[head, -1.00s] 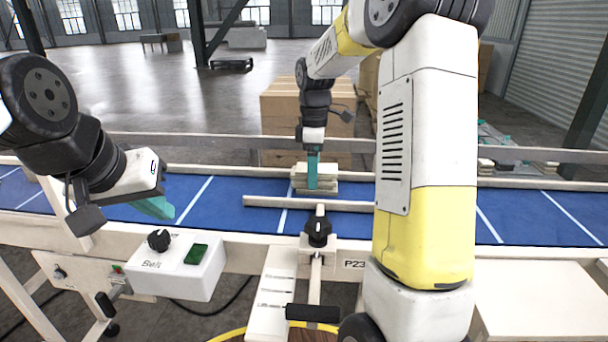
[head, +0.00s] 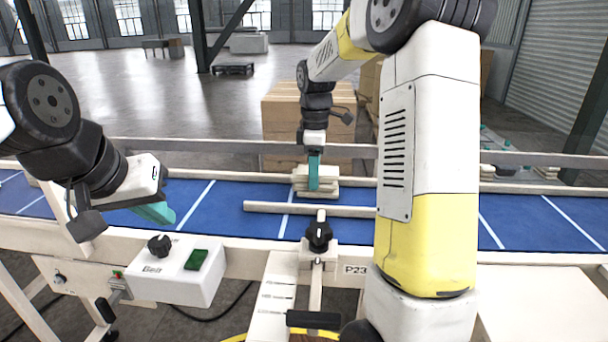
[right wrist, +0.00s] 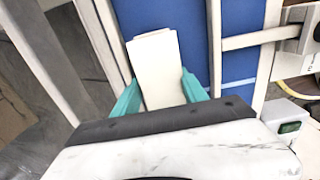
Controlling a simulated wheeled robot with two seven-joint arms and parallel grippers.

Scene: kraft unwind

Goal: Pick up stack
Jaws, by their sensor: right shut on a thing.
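The stack (head: 328,183) of flat cream pieces sits on the blue conveyor belt, by the far rail, and its layers look slightly uneven. My right gripper (head: 314,173) reaches down over it with teal fingers. In the right wrist view the stack (right wrist: 157,72) lies between the two fingers of the right gripper (right wrist: 160,97), which is shut on it. Whether the stack is clear of the belt cannot be told. My left gripper (head: 158,212) is over the near left part of the belt, with teal fingers seen from the side; its opening cannot be judged.
The blue belt (head: 245,205) has white cross lines and pale rails. A guide bar (head: 308,209) lies over the belt in front of the stack. A control box (head: 178,270) with knob and green button stands at the near side. Cardboard boxes (head: 285,112) stand behind.

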